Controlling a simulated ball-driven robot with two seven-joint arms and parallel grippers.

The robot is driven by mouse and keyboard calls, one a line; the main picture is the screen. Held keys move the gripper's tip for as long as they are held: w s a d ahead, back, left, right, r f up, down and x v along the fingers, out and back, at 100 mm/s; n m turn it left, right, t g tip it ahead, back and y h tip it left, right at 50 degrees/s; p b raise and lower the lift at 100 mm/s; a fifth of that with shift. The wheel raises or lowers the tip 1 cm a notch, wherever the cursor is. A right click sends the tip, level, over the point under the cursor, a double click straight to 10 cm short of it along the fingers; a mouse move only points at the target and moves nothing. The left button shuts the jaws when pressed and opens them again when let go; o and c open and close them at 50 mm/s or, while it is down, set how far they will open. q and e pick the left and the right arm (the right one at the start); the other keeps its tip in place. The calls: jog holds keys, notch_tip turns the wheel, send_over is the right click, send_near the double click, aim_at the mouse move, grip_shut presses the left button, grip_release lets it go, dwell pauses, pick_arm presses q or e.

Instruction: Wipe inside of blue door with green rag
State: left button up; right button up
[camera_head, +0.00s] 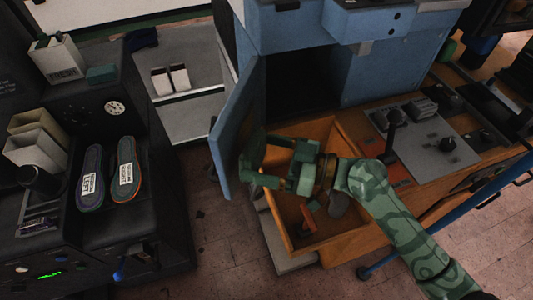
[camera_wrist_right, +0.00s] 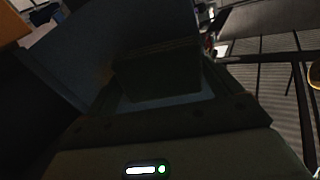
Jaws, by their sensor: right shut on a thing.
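The blue door (camera_head: 229,135) hangs open at the left of the blue cabinet, its inner face toward the dark opening. My right gripper (camera_head: 254,160), green like its arm, is at that inner face. It is shut on a dark folded thing, likely the green rag (camera_wrist_right: 157,75), which shows between the fingers in the right wrist view. In the head view the rag is hard to tell from the green fingers. I cannot tell whether it touches the door. A blue surface (camera_wrist_right: 75,45), likely the door, lies beyond it in the wrist view. My left gripper is not in view.
An open wooden drawer (camera_head: 325,249) lies below my right forearm, with a few items inside. A black bench at left holds two insoles (camera_head: 126,170) and a small green block (camera_head: 102,74).

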jog(key=shift+x, duration=1.1)
dwell(0.3)
